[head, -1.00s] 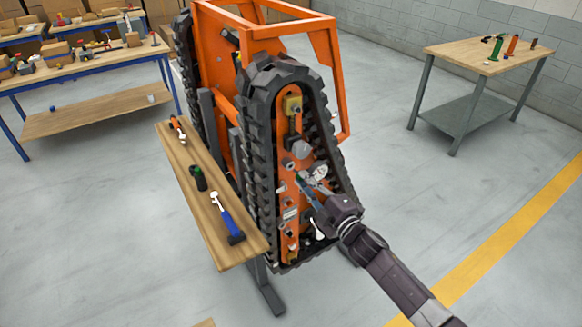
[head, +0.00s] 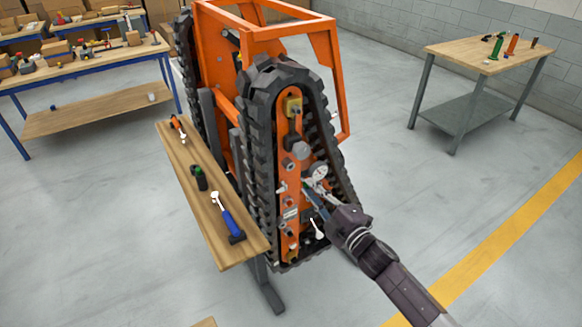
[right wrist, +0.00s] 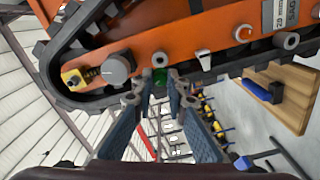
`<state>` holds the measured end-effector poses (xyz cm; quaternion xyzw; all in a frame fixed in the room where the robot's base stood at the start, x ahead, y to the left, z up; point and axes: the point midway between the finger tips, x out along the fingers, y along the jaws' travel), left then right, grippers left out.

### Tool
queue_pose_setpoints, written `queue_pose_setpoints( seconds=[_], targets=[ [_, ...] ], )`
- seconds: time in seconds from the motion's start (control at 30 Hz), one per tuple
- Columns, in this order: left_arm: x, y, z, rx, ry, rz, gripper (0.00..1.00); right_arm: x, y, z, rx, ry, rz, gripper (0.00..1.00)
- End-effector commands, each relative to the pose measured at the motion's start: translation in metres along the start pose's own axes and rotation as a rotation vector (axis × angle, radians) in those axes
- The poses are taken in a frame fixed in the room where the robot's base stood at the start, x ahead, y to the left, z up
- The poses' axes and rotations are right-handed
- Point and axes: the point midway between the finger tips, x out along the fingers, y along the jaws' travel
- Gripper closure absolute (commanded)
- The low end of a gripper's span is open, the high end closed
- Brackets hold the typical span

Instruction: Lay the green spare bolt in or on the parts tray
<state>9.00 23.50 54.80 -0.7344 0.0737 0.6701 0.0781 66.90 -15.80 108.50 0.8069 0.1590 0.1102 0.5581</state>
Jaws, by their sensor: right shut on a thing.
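My right gripper (head: 312,189) is at the side face of the orange tracked carrier (head: 291,190), close to a round white dial (head: 318,171). In the right wrist view its fingertips (right wrist: 160,86) close around a small green piece, which looks like the green spare bolt (right wrist: 160,75), against or just in front of the orange plate. The bolt is mostly hidden by the fingers, and I cannot make it out in the head view. I cannot pick out a parts tray for sure in either view. My left gripper is not in view.
A narrow wooden shelf (head: 207,213) left of the track holds a blue-handled tool (head: 229,224), a black-and-green item (head: 199,178) and an orange-handled tool (head: 178,127). A table (head: 450,49) with small items stands back right. Knobs and a white lever (head: 317,229) stick out of the carrier.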

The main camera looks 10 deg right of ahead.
Motion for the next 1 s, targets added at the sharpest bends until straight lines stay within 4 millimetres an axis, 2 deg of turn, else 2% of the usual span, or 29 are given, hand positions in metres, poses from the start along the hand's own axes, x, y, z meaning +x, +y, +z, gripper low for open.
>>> queue_pose_setpoints(
  seconds=[0.23, 0.43, 0.6, 0.7, 0.83, 1.0],
  targets=[
    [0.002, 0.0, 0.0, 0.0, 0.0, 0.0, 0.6, -0.002, -0.003, -0.002, 0.001, 0.0, 0.0, 1.0],
    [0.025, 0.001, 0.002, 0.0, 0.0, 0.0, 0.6, -0.024, -0.032, -0.022, 0.004, -0.012, -0.001, 1.0],
    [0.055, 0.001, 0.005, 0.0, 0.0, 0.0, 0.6, -0.063, -0.054, -0.045, 0.007, -0.058, 0.016, 1.0],
    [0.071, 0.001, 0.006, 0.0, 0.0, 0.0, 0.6, -0.089, -0.059, -0.053, 0.007, -0.101, 0.034, 1.0],
    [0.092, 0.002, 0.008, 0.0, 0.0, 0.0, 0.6, -0.125, -0.056, -0.056, 0.007, -0.172, 0.063, 1.0],
    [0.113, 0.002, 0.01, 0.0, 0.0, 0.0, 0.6, -0.168, -0.043, -0.052, 0.005, -0.271, 0.102, 1.0]
  ],
)
